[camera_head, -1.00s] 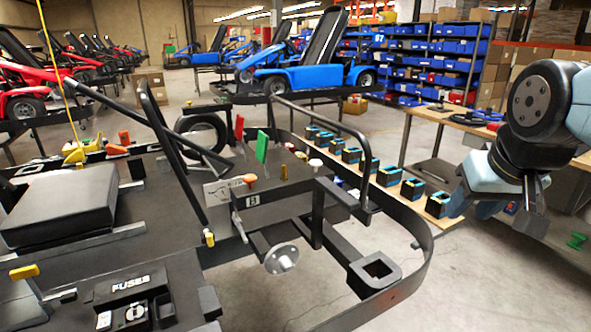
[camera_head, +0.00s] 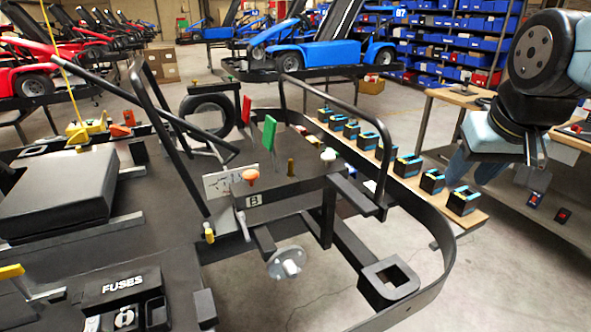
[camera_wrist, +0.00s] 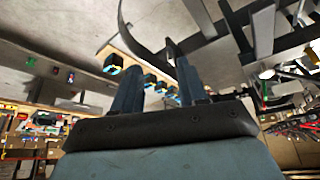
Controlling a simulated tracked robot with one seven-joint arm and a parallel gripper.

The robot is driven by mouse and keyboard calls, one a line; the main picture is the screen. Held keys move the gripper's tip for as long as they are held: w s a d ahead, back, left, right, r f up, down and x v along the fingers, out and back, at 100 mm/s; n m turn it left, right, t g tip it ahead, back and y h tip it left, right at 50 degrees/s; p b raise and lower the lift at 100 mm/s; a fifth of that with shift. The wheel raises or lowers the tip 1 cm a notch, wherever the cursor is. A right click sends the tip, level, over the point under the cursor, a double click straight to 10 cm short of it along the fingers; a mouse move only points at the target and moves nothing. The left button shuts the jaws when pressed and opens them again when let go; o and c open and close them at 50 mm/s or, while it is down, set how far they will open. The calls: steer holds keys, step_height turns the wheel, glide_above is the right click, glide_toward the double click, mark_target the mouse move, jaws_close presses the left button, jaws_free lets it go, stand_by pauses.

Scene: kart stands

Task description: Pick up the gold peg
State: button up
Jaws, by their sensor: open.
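In the head view my arm hangs at the right, over the wooden bench and well apart from the peg. I cannot make out the gold peg in the wrist view.
A black tube hoop (camera_head: 352,117) and a curved black bumper rail (camera_head: 447,245) stand between my arm and the panel. A green plate (camera_head: 269,132), a red plate (camera_head: 246,109) and an orange knob (camera_head: 250,176) rise nearby. Several black-and-blue boxes (camera_head: 432,182) line the wooden bench (camera_head: 468,217).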

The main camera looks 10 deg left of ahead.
steer(key=w+a+r+n+g, duration=0.1)
steer(key=w+a+r+n, duration=0.2)
steer(key=a, duration=0.4)
steer(key=w+a+r+n+g, duration=0.1)
steer(key=w+a+r+g, duration=0.1)
steer(key=w+a+r, duration=0.3)
steer(key=n+g, duration=0.2)
steer(key=n, duration=0.3)
glide_above(291, 160)
step_height(291, 160, down, 8)
steer(key=shift+w+f, duration=0.1)
steer(key=shift+f, duration=2.45)
steer(key=shift+c, duration=0.2)
jaws_close()
